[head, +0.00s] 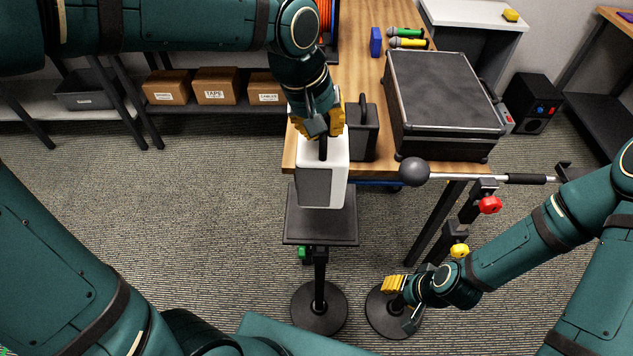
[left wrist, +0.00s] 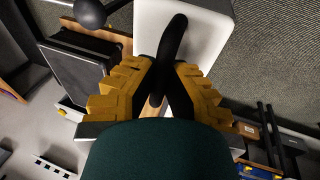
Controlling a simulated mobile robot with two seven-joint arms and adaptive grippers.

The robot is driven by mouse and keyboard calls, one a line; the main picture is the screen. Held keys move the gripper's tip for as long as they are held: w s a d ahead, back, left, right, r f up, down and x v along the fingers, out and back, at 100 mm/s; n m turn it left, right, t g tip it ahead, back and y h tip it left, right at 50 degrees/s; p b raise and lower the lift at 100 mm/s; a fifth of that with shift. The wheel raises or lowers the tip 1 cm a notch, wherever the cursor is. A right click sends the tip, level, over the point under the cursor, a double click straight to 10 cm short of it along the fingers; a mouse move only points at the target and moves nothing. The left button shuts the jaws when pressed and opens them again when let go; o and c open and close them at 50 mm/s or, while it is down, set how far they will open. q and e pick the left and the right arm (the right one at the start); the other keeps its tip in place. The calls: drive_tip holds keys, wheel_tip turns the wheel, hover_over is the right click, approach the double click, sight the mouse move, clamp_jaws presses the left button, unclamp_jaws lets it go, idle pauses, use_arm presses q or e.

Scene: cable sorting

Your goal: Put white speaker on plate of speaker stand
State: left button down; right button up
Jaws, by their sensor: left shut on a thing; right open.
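The white speaker (head: 324,180) has a dark grille and a black top handle (left wrist: 172,52). My left gripper (head: 322,122) is shut on that handle, and the left wrist view shows its yellow fingers (left wrist: 166,82) on both sides of it. The speaker looks upright in the head view and overlaps the far part of the black plate (head: 318,228) of the speaker stand. I cannot tell whether its base touches the plate. The stand's round base (head: 319,308) is on the carpet. My right gripper (head: 398,300) is open and empty, low at the right near a second round base (head: 392,318).
A wooden table (head: 362,62) behind the speaker holds a dark speaker (head: 362,130), a large black case (head: 440,95), microphones (head: 408,42) and a blue box (head: 376,42). A microphone stand boom (head: 470,178) reaches across at the right. Carpet left of the stand is clear.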

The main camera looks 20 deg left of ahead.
use_arm(q)
drive_tip(key=shift+f+b, duration=0.9)
drive_tip(key=shift+f, duration=3.25)
drive_tip(key=c, duration=1.1)
unclamp_jaws()
drive_tip(key=shift+c, duration=0.2)
drive_tip(key=shift+r, duration=0.25)
drive_tip(key=p+v, duration=0.2)
drive_tip(key=v, duration=0.8)
drive_tip(key=shift+r+p, duration=0.25)
drive_tip(key=shift+p, duration=0.1)
drive_tip(key=shift+s+a+r, duration=0.15)
drive_tip(key=shift+s+r, duration=0.05)
drive_tip(key=shift+r, duration=0.4)
